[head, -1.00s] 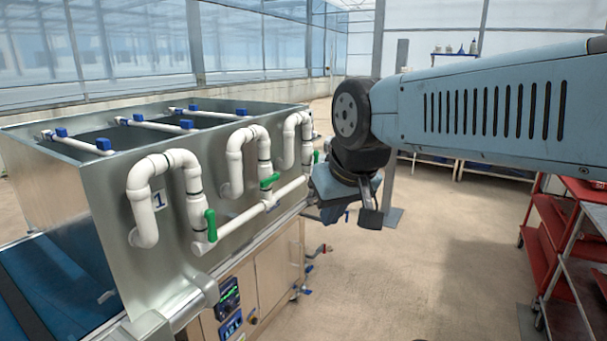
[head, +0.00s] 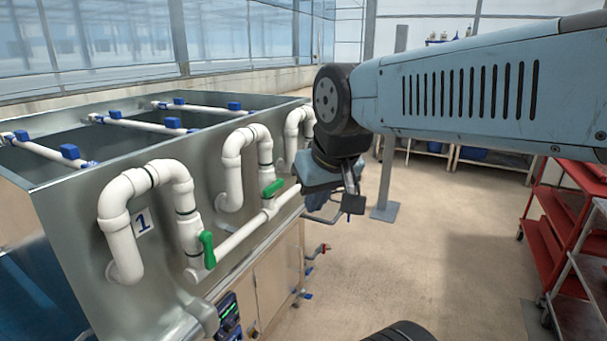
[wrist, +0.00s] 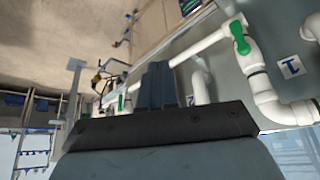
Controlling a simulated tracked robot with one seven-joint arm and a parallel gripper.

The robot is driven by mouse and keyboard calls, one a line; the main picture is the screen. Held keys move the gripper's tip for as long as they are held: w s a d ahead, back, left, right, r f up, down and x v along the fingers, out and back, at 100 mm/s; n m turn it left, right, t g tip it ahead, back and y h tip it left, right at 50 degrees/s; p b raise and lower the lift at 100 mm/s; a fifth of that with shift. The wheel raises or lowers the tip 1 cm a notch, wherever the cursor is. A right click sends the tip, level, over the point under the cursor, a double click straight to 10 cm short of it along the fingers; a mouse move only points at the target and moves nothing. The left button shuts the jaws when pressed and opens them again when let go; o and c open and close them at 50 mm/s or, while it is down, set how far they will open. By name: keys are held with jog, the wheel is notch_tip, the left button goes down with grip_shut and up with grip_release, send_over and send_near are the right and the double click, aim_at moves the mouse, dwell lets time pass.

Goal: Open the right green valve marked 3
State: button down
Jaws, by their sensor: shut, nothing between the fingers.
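The metal tank (head: 75,230) carries white bent pipes with green valves along its front. The near green valve (head: 207,250) is by the label 1, and a second green valve (head: 273,187) is farther along. The third pipe (head: 297,130) is partly seen; its valve is hidden behind my arm's end. My gripper (wrist: 158,68) is shut and empty, its fingers pointing along the pipe row. In the wrist view, the valve by label 1 (wrist: 240,38) is at the right, and a small green handle (wrist: 121,102) is left of the fingers; its number is unreadable.
A white horizontal pipe (head: 240,236) joins the valves low on the tank front. Blue-fitted pipes (head: 140,124) cross the tank top. A red cart (head: 560,215) stands at the right. The floor (head: 430,230) between tank and cart is open.

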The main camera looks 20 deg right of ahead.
jog(key=w+d+f+n+t, duration=0.3)
jog(key=w+d+f+n, duration=0.2)
jog(key=w, duration=0.9)
jog(key=w+d+f+n+t+h, duration=0.1)
jog(key=w+d+f+n+t, duration=0.3)
jog(key=w+d+f, duration=0.3)
jog(key=w+d+f+n+t+h, duration=0.1)
jog(key=w+d+f+n+t, duration=0.3)
jog(key=w+d, duration=0.9)
jog(key=shift+w+d+f+n, duration=0.15)
jog(key=shift+w+f+n, duration=1)
jog(key=shift+w, duration=3.9)
